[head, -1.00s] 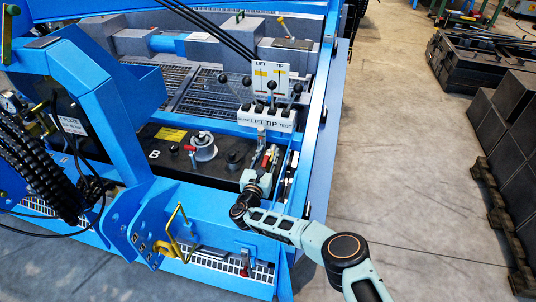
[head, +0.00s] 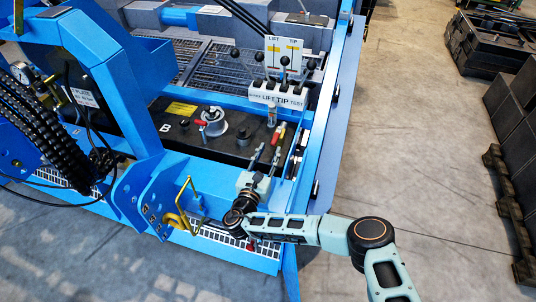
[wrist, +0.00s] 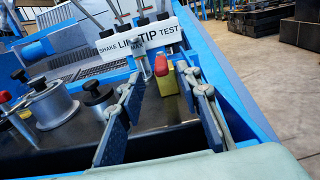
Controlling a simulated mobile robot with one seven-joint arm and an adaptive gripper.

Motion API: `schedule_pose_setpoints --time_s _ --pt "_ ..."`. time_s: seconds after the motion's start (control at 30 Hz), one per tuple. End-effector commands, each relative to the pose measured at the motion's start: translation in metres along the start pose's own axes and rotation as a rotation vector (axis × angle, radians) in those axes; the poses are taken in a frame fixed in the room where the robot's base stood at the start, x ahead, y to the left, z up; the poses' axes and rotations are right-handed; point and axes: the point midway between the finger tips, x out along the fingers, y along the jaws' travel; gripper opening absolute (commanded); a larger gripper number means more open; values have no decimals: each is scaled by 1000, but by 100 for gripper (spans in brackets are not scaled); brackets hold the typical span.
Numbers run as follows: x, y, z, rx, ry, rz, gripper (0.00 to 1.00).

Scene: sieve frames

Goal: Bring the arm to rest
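My gripper (head: 266,156) is over the front right part of the blue machine frame (head: 333,120), below the valve bank. The wrist view shows my gripper (wrist: 162,112) with its two fingers wide apart and nothing held between them. A red-topped yellow part (wrist: 166,78) stands past the fingertips, apart from them as far as I can tell. My arm (head: 310,230) bends low across the frame's front right corner and runs down to the right.
The lever bank (head: 278,95), labelled LIFT, TIP and TEST, has several black-knobbed levers behind the gripper. A silver round cap (head: 213,122) sits left. A yellow hook (head: 182,205) stands in front. Dark crates (head: 510,95) are at right; the floor between is clear.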

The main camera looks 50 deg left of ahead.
Motion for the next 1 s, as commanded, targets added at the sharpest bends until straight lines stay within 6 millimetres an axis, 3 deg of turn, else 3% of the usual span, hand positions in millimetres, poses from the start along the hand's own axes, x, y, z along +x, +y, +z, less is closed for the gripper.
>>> schedule_pose_setpoints --time_s 0.2,0.77,0.87,1.0 --pt "-8 -1 0 -1 0 -1 32" --pt "-6 0 2 -2 -6 3 32" --pt "1 3 20 -14 -54 30 32" --pt "23 12 79 -74 -218 132 32"
